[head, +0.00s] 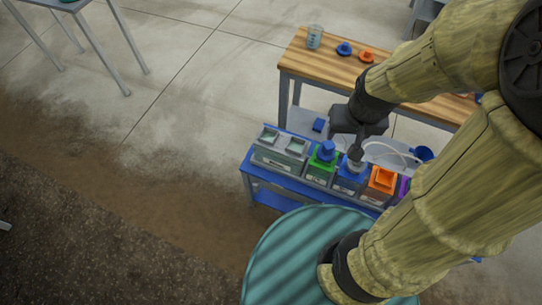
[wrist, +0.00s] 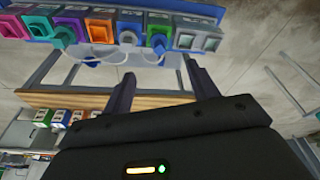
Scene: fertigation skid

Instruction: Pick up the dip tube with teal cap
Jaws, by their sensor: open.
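In the head view I cannot make out the teal cap; my arm covers that end of the row. My gripper (wrist: 158,70) is open and empty in the wrist view, its fingers pointing toward the row, with the teal cap off to their left. In the head view my gripper (head: 360,148) hangs above the middle of the row.
The tank row stands on a blue bench (head: 258,178). A wooden table (head: 312,62) behind holds a jar (head: 314,37) and coloured caps. Open floor lies left.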

